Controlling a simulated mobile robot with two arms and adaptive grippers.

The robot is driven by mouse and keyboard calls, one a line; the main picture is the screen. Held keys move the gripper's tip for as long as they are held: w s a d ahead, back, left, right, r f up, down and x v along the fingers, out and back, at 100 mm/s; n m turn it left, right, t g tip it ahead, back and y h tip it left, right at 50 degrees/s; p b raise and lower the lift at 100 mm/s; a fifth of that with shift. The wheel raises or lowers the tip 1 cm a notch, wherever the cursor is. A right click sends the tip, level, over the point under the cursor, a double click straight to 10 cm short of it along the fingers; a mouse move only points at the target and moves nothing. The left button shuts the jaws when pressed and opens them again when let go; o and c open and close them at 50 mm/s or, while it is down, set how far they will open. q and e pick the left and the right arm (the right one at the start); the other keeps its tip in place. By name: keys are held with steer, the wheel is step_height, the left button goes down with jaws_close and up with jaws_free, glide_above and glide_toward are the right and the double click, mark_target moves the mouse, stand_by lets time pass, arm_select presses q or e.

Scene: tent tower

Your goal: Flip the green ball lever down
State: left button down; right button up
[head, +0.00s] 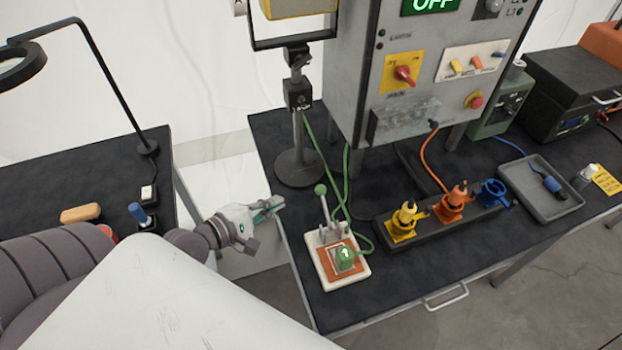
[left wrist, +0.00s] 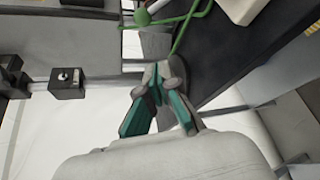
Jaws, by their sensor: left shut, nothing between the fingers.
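The green ball lever (head: 320,189) stands upright on a white and orange plate (head: 330,279) near the left edge of the dark bench. Its green ball also shows at the top of the left wrist view (left wrist: 142,17). A green block with a white arrow (head: 345,258) sits on the plate in front of the lever. My left gripper (head: 280,203) is shut and empty, just left of the lever and apart from it. Its teal fingers meet in the left wrist view (left wrist: 156,78), below the ball. My right gripper is not in view.
Green cables (head: 347,170) hang behind the lever. A stand with a round base (head: 297,168) is behind it. A black strip with yellow, orange and blue plugs (head: 425,236) lies to the right. A gap separates this bench from the left table (head: 60,185).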

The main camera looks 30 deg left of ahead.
mark_target(327, 211)
arm_select(q)
steer(key=shift+n, duration=0.8)
steer(key=x, duration=0.3)
steer(key=p+x, duration=0.1)
steer(key=x, duration=0.2)
steer(key=a+p+x, duration=0.1)
steer(key=x, duration=0.3)
steer(key=shift+w, duration=0.2)
steer(key=s+d+r+p, duration=0.2)
steer(key=d+p, duration=0.1)
steer(key=shift+a, duration=0.1)
